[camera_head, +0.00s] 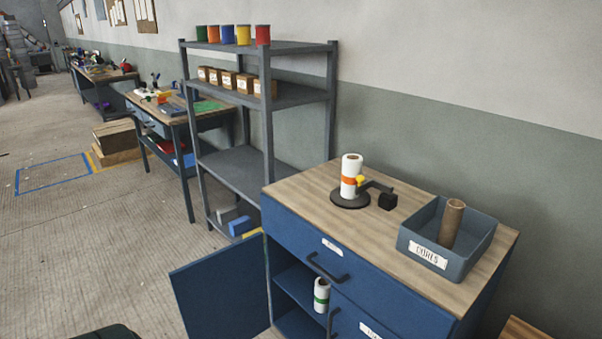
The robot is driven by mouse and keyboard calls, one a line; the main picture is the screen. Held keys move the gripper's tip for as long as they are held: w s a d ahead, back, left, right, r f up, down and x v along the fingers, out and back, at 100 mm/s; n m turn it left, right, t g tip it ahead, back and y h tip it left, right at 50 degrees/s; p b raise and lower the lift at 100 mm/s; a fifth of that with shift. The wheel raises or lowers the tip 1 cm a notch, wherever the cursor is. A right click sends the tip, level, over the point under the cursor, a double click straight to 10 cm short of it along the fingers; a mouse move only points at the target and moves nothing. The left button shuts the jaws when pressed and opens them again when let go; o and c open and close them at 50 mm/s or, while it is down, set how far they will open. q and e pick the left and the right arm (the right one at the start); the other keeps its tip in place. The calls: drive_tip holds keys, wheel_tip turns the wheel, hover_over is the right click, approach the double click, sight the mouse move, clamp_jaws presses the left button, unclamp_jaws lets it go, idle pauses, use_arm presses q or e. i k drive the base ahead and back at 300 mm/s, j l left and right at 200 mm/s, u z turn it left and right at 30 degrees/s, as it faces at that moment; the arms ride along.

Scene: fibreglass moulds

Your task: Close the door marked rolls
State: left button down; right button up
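A blue cabinet (375,262) with a wooden top stands at the lower right. Its left door (222,290) is swung wide open to the left, its lower part cut off by the frame. No rolls marking can be read on the side of the door I see. The door to the right (352,318) is shut, with a dark handle and a label too cut off to read. Neither of my grippers is in view.
A white roll with an orange band (351,176) stands on a round black holder on the cabinet top, beside a blue bin (462,262) holding a cardboard tube. A grey shelf rack (250,172) stands behind the open door.

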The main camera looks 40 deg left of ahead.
sight(223, 293)
drive_tip(key=k+j, duration=0.1)
drive_tip(key=j, duration=0.65)
drive_tip(key=k+j+z, duration=0.1)
drive_tip(key=j, duration=0.3)
drive_tip(key=k+j+z, duration=0.1)
drive_tip(key=j, duration=0.35)
drive_tip(key=k+j+z, duration=0.1)
drive_tip(key=j, duration=0.3)
drive_tip(key=k+j+z, duration=0.1)
drive_tip(key=j, duration=0.3)
drive_tip(key=k+j+z, duration=0.1)
drive_tip(key=j, duration=0.3)
drive_tip(key=k+j+z, duration=0.1)
drive_tip(key=k+j, duration=0.15)
drive_tip(key=j, duration=0.15)
drive_tip(key=j+z, duration=0.1)
drive_tip(key=j, duration=0.35)
drive_tip(key=k+j+z, duration=0.1)
drive_tip(key=j, duration=0.3)
drive_tip(key=k+j, duration=0.1)
drive_tip(key=j, duration=0.35)
drive_tip(key=j+z, duration=0.15)
drive_tip(key=j, duration=0.25)
drive_tip(key=k+j+z, duration=0.1)
drive_tip(key=j, duration=0.3)
drive_tip(key=j+z, duration=0.1)
drive_tip(key=j, duration=1.05)
